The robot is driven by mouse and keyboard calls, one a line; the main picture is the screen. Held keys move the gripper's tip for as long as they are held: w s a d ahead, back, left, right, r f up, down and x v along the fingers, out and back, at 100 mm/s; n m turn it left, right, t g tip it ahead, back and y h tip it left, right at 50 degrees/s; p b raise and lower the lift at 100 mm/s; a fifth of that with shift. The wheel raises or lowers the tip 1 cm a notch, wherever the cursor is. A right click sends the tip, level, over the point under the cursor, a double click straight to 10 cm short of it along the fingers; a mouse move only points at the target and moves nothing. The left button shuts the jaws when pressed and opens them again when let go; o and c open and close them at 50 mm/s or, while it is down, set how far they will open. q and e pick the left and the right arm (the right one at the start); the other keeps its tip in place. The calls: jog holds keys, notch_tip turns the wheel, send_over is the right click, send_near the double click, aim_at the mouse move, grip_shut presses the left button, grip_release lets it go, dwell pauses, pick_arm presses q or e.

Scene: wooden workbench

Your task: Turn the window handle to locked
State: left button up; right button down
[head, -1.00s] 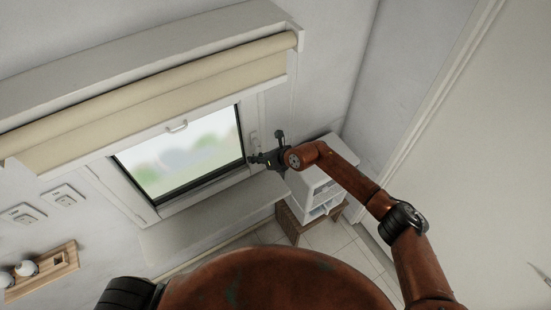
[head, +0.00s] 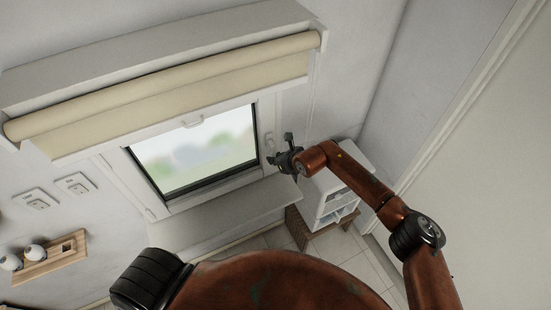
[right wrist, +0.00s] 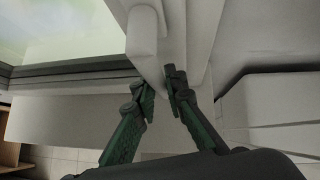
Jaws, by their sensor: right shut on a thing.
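The window handle (head: 269,139) is a small white lever on the right side of the white window frame. It shows closer up in the right wrist view (right wrist: 148,62), pointing down toward the jaws. My right gripper (head: 273,159) is at the handle's lower end. In the right wrist view its two green-and-black fingers (right wrist: 163,92) are closed around the handle's lower end, one on each side. The fingers hide part of that end. My left gripper is not in view.
A rolled cream blind (head: 170,85) hangs above the window pane (head: 195,150). A sill (head: 210,215) juts out below it. A white shelf unit (head: 325,200) on a brown stand (head: 300,228) is close under my right arm. Wall switches (head: 75,184) are at left.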

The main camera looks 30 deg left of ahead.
jog(key=c, duration=2.2)
grip_release()
jog(key=shift+w, duration=0.1)
jog(key=shift+c, duration=0.2)
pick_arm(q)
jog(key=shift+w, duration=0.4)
pick_arm(e)
jog(key=shift+o, duration=1.4)
jog(key=shift+d+r, duration=0.1)
jog(key=shift+d, duration=0.05)
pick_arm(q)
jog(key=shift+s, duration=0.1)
pick_arm(e)
jog(key=v, duration=1.1)
jog(key=shift+d+r, duration=0.2)
jog(key=shift+d, duration=0.1)
